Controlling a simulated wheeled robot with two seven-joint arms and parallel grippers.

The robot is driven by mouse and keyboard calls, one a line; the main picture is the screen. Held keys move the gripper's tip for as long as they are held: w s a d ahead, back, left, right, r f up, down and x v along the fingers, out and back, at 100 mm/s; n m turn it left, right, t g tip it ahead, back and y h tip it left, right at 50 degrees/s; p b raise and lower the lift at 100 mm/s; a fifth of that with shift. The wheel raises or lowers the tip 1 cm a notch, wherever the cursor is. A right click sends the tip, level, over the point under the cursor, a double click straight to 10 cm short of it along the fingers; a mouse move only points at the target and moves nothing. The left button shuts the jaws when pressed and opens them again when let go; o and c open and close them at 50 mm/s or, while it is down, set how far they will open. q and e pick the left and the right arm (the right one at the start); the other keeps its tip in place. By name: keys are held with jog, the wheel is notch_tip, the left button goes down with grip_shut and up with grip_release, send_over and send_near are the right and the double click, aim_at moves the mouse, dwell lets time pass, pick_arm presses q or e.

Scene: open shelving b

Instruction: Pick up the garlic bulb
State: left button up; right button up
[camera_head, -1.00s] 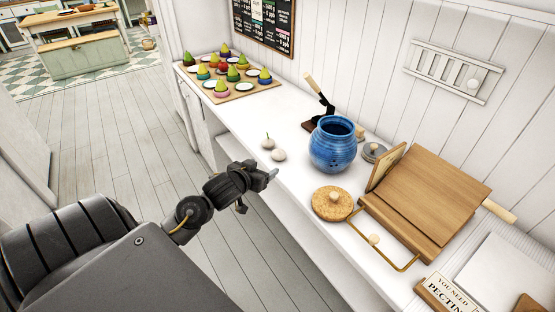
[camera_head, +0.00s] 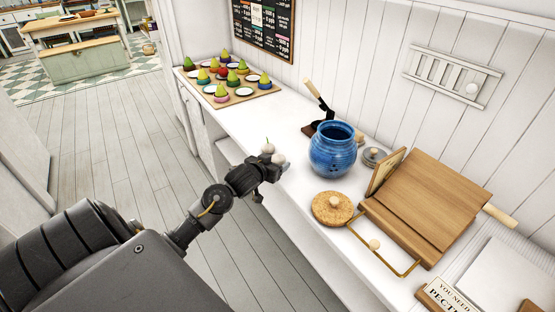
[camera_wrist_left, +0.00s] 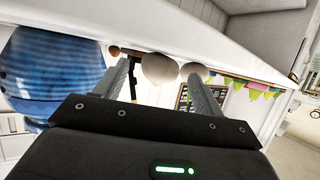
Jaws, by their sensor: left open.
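Two white garlic bulbs sit close together on the white counter in the head view, a farther one (camera_head: 267,148) and a nearer one (camera_head: 279,158). My left gripper (camera_head: 271,171) is at the counter's front edge, right by the nearer bulb and partly in front of it. In the left wrist view the larger-looking bulb (camera_wrist_left: 159,69) shows between the two open fingers, around their tips. The other bulb (camera_wrist_left: 193,69) shows beyond, near the right fingertip. I cannot tell whether a finger touches either bulb. My right gripper is not in view.
A blue jar (camera_head: 332,150) stands right of the bulbs, with a cork lid (camera_head: 332,208) nearer. A wooden stand (camera_head: 425,200) is farther right. A board with colourful pear-shaped items (camera_head: 262,92) lies at the back left. The counter between board and bulbs is clear.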

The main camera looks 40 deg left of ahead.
pick_arm(q)
jog(key=shift+x, duration=1.1)
jog(key=shift+s, duration=0.1)
jog(key=c, duration=1.1)
jog(key=shift+o, duration=0.2)
jog(key=shift+r, duration=0.1)
